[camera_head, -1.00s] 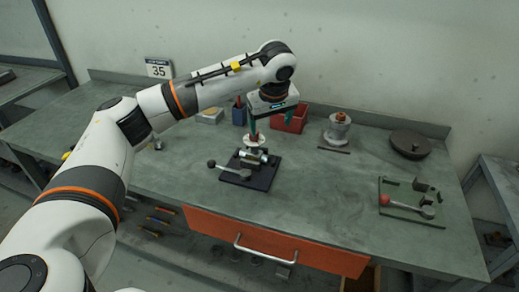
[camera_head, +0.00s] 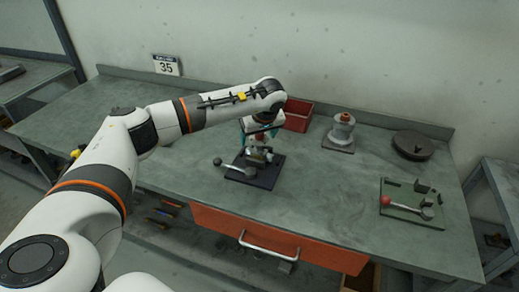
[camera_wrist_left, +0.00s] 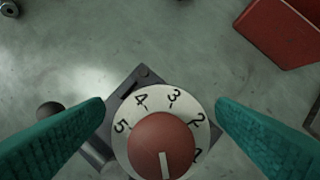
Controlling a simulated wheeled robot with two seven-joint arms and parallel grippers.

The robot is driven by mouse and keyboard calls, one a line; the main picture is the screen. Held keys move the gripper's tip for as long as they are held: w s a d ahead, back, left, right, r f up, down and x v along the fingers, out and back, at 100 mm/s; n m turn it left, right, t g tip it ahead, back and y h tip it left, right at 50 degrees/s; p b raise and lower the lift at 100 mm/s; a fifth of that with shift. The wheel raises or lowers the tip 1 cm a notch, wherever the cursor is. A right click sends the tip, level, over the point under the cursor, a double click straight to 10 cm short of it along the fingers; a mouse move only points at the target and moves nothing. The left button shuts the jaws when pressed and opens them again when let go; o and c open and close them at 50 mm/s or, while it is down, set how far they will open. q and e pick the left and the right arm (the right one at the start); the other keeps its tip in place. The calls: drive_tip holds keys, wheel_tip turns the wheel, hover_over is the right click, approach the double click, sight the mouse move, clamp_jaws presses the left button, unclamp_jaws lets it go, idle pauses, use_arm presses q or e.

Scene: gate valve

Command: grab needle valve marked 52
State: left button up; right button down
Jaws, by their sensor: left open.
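A valve with a white dial (camera_wrist_left: 185,103) and a red-brown knob (camera_wrist_left: 162,145) lies under my left gripper in the left wrist view. The dial has black numerals from 1 to 5; no mark 52 is readable. In the head view the valve stands on a dark base plate (camera_head: 262,178) with a black-knobbed lever (camera_head: 230,165), its top mostly hidden by my gripper. My left gripper (camera_head: 256,143) is open above it, with its teal fingers (camera_wrist_left: 160,125) on either side of the dial and apart from it. My right gripper is not in view.
A red bin (camera_head: 299,116) stands behind the valve. To the right are an orange-topped fitting (camera_head: 341,131), a dark round disc (camera_head: 412,146) and a green plate with a red-knobbed lever (camera_head: 410,205). A "35" sign (camera_head: 166,66) is at the back.

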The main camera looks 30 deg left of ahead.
use_arm(q)
drive_tip(key=shift+a+f, duration=0.1)
drive_tip(key=shift+f, duration=0.25)
drive_tip(key=c, duration=1.7)
drive_tip(key=shift+r, duration=0.1)
drive_tip(key=shift+c, duration=0.2)
drive_tip(key=shift+w+r, duration=0.1)
